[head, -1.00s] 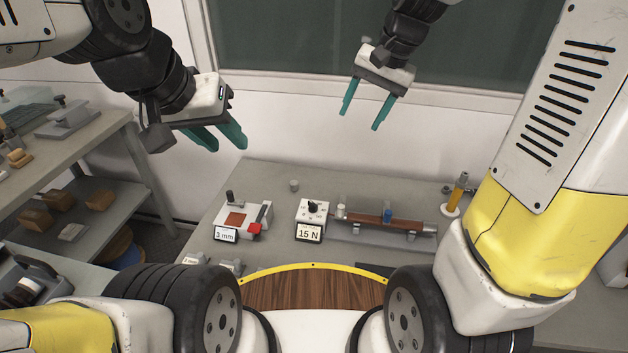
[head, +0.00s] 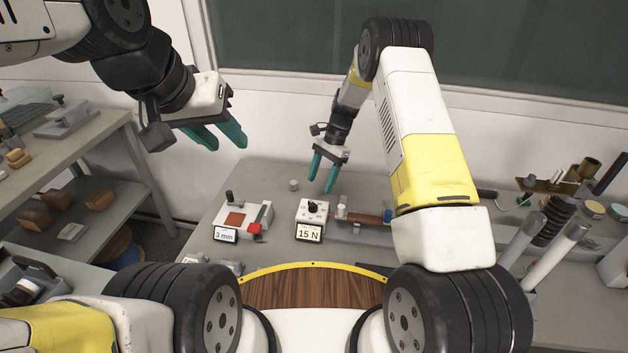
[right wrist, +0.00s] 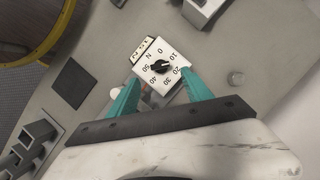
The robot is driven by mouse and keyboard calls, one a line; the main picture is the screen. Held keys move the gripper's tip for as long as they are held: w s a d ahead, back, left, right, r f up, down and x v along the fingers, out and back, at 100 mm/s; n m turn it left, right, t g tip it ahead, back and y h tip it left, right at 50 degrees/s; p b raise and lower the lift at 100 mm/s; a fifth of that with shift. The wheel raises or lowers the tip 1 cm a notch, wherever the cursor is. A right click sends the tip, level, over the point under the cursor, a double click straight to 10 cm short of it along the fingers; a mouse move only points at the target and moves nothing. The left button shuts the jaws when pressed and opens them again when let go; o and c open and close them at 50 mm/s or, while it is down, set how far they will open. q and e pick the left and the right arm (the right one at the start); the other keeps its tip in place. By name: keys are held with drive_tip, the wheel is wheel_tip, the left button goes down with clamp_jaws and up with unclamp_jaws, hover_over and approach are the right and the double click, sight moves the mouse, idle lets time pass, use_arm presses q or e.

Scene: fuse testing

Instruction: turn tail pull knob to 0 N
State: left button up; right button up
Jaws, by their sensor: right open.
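The tail pull knob (head: 312,206) is a small black knob on a white box whose front display (head: 309,233) reads 15 N. In the right wrist view the knob (right wrist: 160,67) sits on a white dial face (right wrist: 166,65) marked 0 to 50 N. My right gripper (head: 323,188) is open and empty, pointing down just above and behind the box. In the right wrist view its teal fingers (right wrist: 158,97) spread to either side of the dial's near part. My left gripper (head: 228,143) is open and empty, high at the left, away from the bench.
Left of the knob box stands a device (head: 242,218) with a red pad and a 3 mm display. Right of it lies a brown bar fixture (head: 365,217), partly hidden by my right arm. A small grey cylinder (head: 293,185) stands behind. Tubes and jars crowd the bench's right side.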

sight(313, 203)
drive_tip(key=x, duration=0.7)
drive_tip(key=shift+a+f, duration=0.15)
drive_tip(key=shift+f, duration=0.2)
drive_tip(key=shift+c, duration=0.5)
clamp_jaws()
